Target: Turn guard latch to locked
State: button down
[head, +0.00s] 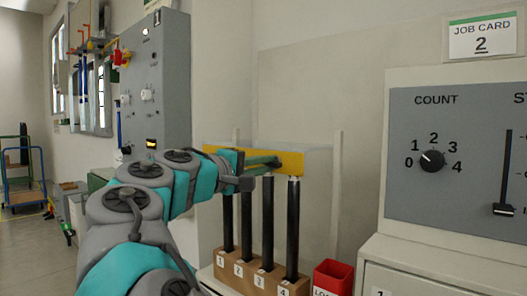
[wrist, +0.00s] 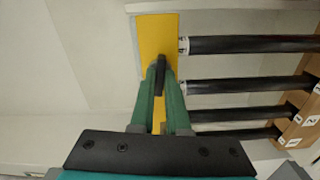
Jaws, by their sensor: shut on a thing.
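The yellow guard bar (head: 291,161) runs across the upper ends of the black rods in the head view. In the wrist view the guard bar (wrist: 157,35) runs up and down the picture behind my fingers. My gripper (head: 277,162) is at the front of this bar. In the wrist view its green fingers (wrist: 160,75) are closed on a small dark latch handle (wrist: 160,67) on the bar. The handle lies roughly along the bar's length. My gripper hides the latch in the head view, and no locked or unlocked mark is readable.
Several black rods (head: 267,225) stand in a numbered wooden block (head: 228,262) below the bar. A red bin (head: 333,278) stands right of the block. Further right is a grey panel (head: 460,195) with a COUNT dial (head: 432,160) and a slider (head: 503,209).

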jog(key=shift+n+p, duration=0.8)
jog(key=shift+p, duration=0.05)
jog(key=c, duration=0.9)
grip_release()
jog(key=v, duration=0.7)
jog(key=shift+s+a+b, duration=0.25)
jog(key=shift+s+b, duration=0.05)
jog(key=shift+b, duration=0.1)
